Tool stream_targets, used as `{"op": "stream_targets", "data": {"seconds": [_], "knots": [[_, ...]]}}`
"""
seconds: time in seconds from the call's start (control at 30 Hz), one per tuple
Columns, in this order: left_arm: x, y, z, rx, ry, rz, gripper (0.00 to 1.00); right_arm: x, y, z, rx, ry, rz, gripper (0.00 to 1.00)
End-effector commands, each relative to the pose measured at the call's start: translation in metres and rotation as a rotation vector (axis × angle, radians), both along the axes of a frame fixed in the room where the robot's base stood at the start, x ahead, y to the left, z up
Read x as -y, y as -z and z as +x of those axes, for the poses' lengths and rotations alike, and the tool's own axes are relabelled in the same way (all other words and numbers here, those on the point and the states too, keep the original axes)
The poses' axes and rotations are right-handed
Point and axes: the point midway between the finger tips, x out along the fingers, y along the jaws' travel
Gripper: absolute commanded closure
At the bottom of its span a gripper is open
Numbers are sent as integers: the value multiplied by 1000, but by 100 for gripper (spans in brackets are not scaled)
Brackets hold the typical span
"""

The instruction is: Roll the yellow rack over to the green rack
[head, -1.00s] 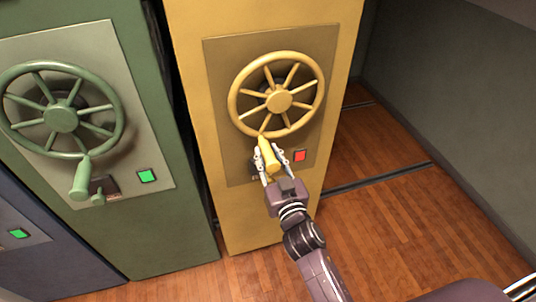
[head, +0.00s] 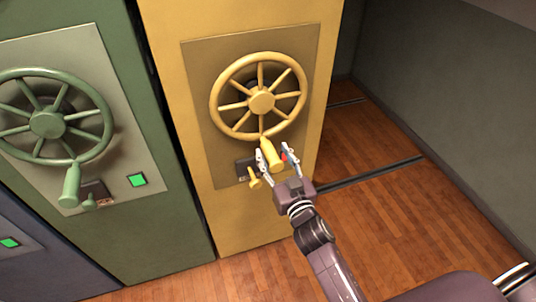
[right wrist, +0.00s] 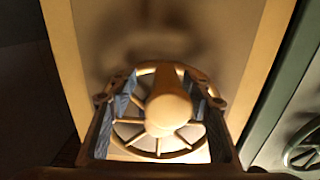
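The yellow rack (head: 235,225) stands just right of the green rack (head: 165,235), with a thin dark gap between them. On its front is a yellow spoked wheel (head: 261,100) with a crank handle (head: 271,153) at the bottom. My right gripper (head: 274,157) is open, with its fingers on either side of this handle. In the right wrist view the handle (right wrist: 168,108) points at the camera between the fingers, with space on both sides. The green rack also shows there at the right edge (right wrist: 268,105). My left gripper is not in view.
A green wheel (head: 47,123) and a lit green button (head: 137,180) are on the green rack. A small yellow lever (head: 254,178) sits below the yellow wheel. A blue rack (head: 45,270) is at far left. Wooden floor (head: 385,210) with dark rails (head: 370,174) lies open right of the yellow rack.

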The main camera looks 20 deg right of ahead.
Motion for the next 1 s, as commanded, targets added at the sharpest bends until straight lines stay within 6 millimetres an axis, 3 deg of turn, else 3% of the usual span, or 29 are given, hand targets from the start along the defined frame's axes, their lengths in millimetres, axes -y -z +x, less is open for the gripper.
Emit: {"op": "stream_targets", "data": {"seconds": [0.53,1.0], "knots": [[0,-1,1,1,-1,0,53,-3,-2,-1,5,-6,3,48],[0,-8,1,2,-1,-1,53,-2,-3,-38,5,-6,4,48]]}}
